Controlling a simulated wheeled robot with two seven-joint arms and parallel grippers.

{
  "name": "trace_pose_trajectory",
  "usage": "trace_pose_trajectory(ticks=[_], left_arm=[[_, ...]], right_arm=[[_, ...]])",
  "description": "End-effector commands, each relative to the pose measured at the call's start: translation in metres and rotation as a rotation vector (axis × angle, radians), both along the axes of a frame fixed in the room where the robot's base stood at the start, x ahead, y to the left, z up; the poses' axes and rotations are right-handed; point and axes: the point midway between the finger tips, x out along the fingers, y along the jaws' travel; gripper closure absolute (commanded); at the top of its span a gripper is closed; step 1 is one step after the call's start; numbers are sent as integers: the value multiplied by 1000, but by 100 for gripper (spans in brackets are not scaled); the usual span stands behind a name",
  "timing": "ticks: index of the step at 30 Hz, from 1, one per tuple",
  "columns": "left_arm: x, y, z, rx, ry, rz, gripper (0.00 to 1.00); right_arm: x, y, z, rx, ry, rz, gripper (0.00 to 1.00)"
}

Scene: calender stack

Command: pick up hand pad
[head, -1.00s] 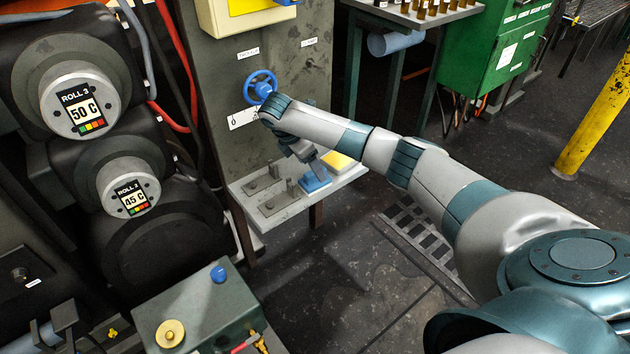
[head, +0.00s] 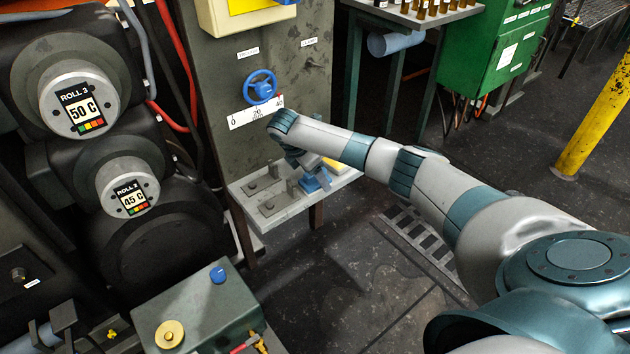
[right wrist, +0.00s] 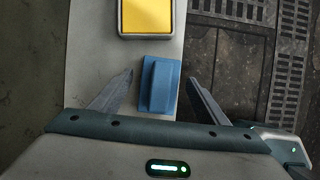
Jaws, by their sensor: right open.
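The hand pad is likely the blue block with a raised grip (right wrist: 159,86), lying on the pale shelf (right wrist: 90,70). In the right wrist view it sits between the spread fingers of my right gripper (right wrist: 160,92), with a gap on each side. In the head view the blue pad (head: 313,183) is partly covered by my right gripper (head: 305,168), which is over it. A yellow pad (right wrist: 146,15) lies just beyond the blue one on the same shelf. My left gripper is not in view.
Metal brackets (head: 268,203) stand on the left part of the shelf. A blue handwheel (head: 260,87) and a scale plate (head: 256,112) are on the panel behind my right wrist. Black rollers (head: 140,240) stand at the left. A floor grate (right wrist: 292,62) lies past the shelf edge.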

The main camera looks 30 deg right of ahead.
Motion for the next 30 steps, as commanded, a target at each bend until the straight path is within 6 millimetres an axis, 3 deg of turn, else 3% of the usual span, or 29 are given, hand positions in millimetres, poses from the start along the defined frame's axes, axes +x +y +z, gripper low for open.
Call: trace_pose_trajectory(ticks=[8,14,24,30], left_arm=[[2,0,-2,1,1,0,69],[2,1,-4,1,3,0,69],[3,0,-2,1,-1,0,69],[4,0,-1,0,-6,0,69]], right_arm=[[0,0,0,0,0,0,31],[0,0,0,0,1,0,78],[0,0,2,0,0,0,78],[0,0,16,0,-1,0,78]])
